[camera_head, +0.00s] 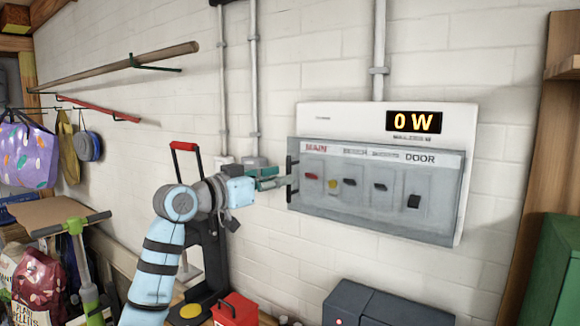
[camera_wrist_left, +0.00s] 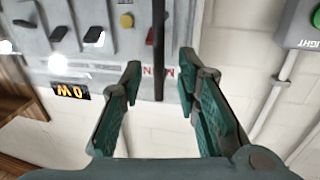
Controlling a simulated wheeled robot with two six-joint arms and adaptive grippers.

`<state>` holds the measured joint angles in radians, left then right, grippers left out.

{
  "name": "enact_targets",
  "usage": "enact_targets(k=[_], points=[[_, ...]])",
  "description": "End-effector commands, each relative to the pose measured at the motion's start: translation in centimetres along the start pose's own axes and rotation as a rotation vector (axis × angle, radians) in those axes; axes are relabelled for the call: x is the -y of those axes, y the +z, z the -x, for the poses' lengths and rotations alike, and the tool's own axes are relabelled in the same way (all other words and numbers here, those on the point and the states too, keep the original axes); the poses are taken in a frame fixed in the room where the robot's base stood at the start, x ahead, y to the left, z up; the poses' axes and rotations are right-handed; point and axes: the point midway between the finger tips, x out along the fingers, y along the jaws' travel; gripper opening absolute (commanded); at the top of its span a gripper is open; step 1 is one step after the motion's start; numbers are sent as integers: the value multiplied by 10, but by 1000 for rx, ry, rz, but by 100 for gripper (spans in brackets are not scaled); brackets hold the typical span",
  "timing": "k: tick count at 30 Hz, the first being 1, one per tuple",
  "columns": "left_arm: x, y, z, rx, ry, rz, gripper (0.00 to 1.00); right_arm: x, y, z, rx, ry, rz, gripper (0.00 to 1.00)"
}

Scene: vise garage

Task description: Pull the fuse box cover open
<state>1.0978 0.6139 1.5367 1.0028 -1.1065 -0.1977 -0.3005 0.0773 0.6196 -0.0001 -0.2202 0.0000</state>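The fuse box (camera_head: 468,150) is a white panel on the wall with an orange "0 W" display. Its grey see-through cover (camera_head: 380,227) lies flat over a row of switches, apparently closed. A black vertical bar handle (camera_head: 290,178) is on the cover's left edge; it also shows in the left wrist view (camera_wrist_left: 158,45). My left gripper (camera_head: 284,181) is at the handle from the left. In the left wrist view its green fingers (camera_wrist_left: 158,72) are apart, with the handle appearing between them and a gap on each side. My right gripper is in neither view.
Grey conduits (camera_head: 254,80) run up the wall. A black stand with a red handle (camera_head: 185,147) is behind my left arm. A red box (camera_head: 235,310) and a dark case (camera_head: 385,308) are below. A green cabinet (camera_head: 552,275) stands at the right.

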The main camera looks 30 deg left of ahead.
Motion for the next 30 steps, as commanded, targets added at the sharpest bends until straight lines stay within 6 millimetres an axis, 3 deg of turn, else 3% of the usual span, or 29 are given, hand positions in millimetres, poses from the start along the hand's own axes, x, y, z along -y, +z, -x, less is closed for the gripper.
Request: enact_targets(k=[6,16,22,30], points=[[0,-3,-36,0,1,1,30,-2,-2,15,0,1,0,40],[0,1,-43,1,0,-2,30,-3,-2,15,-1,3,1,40],[0,1,-43,1,0,-2,0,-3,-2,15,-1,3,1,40],[0,0,-42,0,0,-2,0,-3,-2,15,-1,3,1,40]])
